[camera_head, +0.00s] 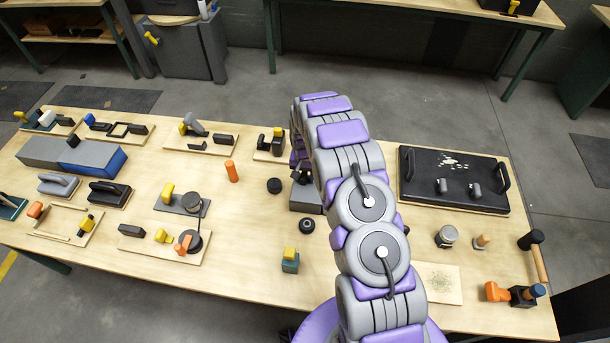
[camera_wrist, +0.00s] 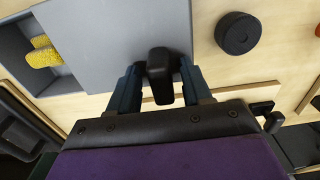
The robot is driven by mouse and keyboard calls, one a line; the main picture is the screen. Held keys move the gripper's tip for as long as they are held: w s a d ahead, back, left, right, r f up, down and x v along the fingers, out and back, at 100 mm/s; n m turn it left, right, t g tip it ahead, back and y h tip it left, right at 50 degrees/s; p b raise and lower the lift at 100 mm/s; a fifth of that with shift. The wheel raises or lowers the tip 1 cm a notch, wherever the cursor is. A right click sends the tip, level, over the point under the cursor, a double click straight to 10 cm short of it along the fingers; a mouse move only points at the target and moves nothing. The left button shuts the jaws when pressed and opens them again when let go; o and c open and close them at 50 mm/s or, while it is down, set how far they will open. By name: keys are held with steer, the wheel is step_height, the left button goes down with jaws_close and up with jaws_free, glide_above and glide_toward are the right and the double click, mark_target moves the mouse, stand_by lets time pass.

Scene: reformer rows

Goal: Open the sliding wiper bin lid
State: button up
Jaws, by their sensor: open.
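The grey lid (camera_wrist: 110,30) is a flat panel on the wiper bin in the wrist view. Its black knob (camera_wrist: 160,70) stands between the two fingers of my gripper (camera_wrist: 160,88). The gripper is open, with one finger on each side of the knob; I cannot tell if either touches it. Left of the lid, part of the bin's dark inside is uncovered, and a yellow textured piece (camera_wrist: 43,54) lies in it. In the head view, a grey box (camera_head: 305,199), likely the bin, is partly hidden by my arm, as are my fingertips.
A black round disc (camera_wrist: 238,33) lies on the wooden table near the lid. In the head view, an orange piece (camera_head: 232,171) stands to the left and a black tray (camera_head: 450,200) with handles lies to the right. A teal block with a yellow top (camera_head: 290,262) stands nearer.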

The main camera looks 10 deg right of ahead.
step_height(320, 180, up, 17)
steer(key=shift+d+p, duration=0.2)
steer(key=shift+p, duration=0.25)
stand_by(0.4)
